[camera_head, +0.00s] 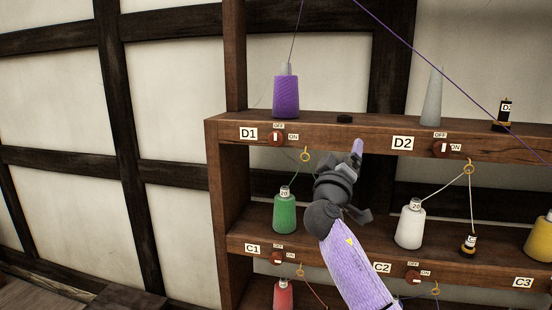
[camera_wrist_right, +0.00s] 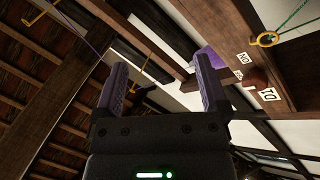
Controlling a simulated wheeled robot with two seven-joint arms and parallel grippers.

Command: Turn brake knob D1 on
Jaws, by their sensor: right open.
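Brake knob D1 (camera_head: 277,139) is a round red knob with a white bar on the front edge of the top shelf. Its bar stands upright, towards the OFF label (camera_head: 278,126); the ON label (camera_head: 293,137) is to its right. The D1 plate (camera_head: 248,134) is to its left. In the wrist view the red knob (camera_wrist_right: 257,78) shows at the right, outside the jaws. My right gripper (camera_head: 357,147) is in front of the shelf edge, right of D1 and apart from it. In the wrist view its jaws (camera_wrist_right: 160,85) are open and empty. My left gripper is not in view.
A purple cone (camera_head: 286,95) stands above D1. A brass eyelet (camera_head: 305,155) with green thread hangs right of the knob, between it and my gripper. Knob D2 (camera_head: 442,149) is farther right. A green cone (camera_head: 284,213) and a white cone (camera_head: 410,224) stand on the shelf below.

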